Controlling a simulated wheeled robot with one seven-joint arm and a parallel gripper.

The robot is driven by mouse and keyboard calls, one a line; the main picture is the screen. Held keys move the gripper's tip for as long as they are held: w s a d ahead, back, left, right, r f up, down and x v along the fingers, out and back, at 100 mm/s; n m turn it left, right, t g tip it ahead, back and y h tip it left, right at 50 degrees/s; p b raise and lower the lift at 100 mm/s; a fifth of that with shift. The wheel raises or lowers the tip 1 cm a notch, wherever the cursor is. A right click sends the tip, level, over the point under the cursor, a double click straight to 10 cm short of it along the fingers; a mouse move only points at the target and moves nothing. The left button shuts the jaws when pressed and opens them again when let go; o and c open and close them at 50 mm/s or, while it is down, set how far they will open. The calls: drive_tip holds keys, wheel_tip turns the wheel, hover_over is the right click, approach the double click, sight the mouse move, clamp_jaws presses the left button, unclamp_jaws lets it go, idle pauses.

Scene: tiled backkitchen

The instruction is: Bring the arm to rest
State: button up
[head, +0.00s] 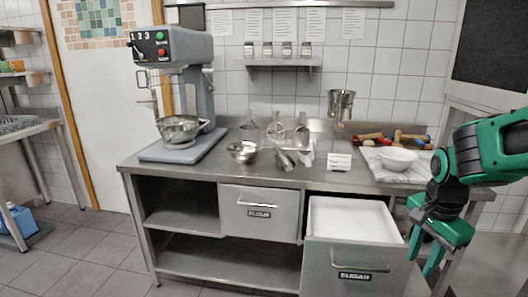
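My gripper (431,262) hangs at the lower right of the head view, at the end of my green and black arm. Its two green fingers point down and stand apart, with nothing seen between them. It is in front of the steel counter's right end, to the right of the open drawer labelled SUGAR (352,262). From this view I cannot tell how far it is from the drawer's right side.
The steel counter (205,172) carries a grey mixer (190,85), a metal bowl (242,152) and a white bowl (397,158) on a cloth. The SUGAR drawer juts out and shows a white inside. A second drawer (260,212) is shut. Tiled floor (85,245) is clear at left.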

drive_tip(key=s+d+r+n+g+y, duration=0.1)
drive_tip(key=s+d+n, duration=0.2)
drive_tip(key=s+n, duration=0.5)
drive_tip(key=s, duration=1)
drive_tip(key=shift+d+r, duration=0.15)
drive_tip(key=shift+r, duration=0.05)
drive_tip(key=shift+w, duration=0.1)
drive_tip(key=shift+w+f, duration=0.25)
drive_tip(key=shift+w, duration=0.35)
